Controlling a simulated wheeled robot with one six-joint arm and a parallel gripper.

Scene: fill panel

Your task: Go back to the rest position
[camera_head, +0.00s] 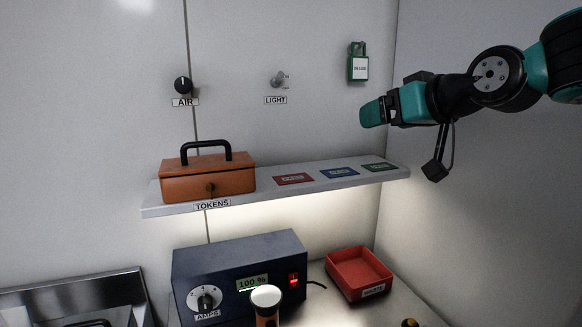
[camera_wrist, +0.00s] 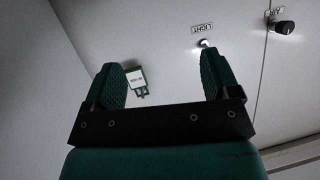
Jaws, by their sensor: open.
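My gripper (camera_head: 372,113) is raised in front of the back wall, at the upper right of the head view, to the left of the side wall. In the wrist view my gripper (camera_wrist: 165,85) shows its two green fingers spread apart with nothing between them. The arm reaches in from the right edge of the head view. A green padlock (camera_head: 357,67) with a white label hangs on the wall above my gripper. In the wrist view the padlock (camera_wrist: 137,82) shows just beside the left finger, and I cannot tell how far behind it.
A shelf (camera_head: 265,200) below my gripper bears an orange toolbox (camera_head: 208,182) and red, blue and green cards. An AIR knob (camera_head: 182,86) and a LIGHT switch (camera_head: 278,80) are on the wall. Below stand a blue power unit (camera_head: 240,265) and a red tray (camera_head: 358,284).

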